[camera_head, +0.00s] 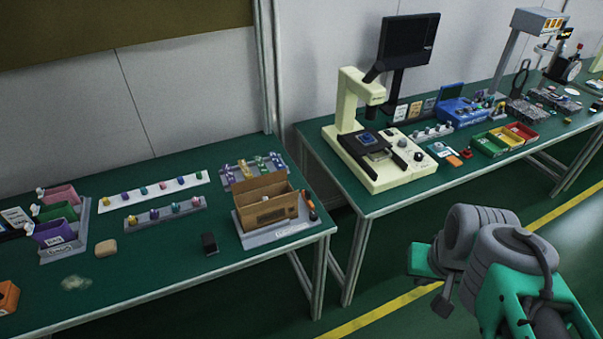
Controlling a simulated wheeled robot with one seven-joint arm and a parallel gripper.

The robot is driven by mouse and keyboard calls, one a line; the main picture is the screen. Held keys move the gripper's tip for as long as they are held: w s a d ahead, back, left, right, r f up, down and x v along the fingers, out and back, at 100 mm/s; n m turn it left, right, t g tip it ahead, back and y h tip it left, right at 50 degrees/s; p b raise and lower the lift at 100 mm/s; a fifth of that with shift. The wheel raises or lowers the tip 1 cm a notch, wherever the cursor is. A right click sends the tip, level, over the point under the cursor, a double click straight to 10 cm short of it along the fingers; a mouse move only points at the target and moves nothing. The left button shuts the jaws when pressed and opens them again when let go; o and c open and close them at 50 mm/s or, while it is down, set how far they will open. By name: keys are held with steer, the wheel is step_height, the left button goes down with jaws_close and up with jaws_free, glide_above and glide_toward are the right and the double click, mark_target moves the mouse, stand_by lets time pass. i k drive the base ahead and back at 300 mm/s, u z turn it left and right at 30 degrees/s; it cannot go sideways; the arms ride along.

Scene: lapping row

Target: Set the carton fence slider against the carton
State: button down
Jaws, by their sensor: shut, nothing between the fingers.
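An open brown carton (263,210) stands on a grey base plate (282,236) at the right end of the left green bench. A small dark and orange piece (310,207) sits close to the carton's right side; it may be the fence slider, but it is too small to be sure. I cannot tell whether it touches the carton. My gripper (442,305) is at the lower right, over the floor and well away from the carton. It is shut and empty, and its fingers show only in part.
A black block (209,243) stands left of the carton. Strips with small coloured parts (165,213) and coloured bins (60,230) are further left. A microscope (360,130) stands on the right bench (430,180). A gap separates the benches. Floor with a yellow line (390,306) lies in front.

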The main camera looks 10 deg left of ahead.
mark_target(307, 195)
steer(key=u, duration=0.85)
steer(key=i, duration=0.9)
steer(key=u, duration=0.9)
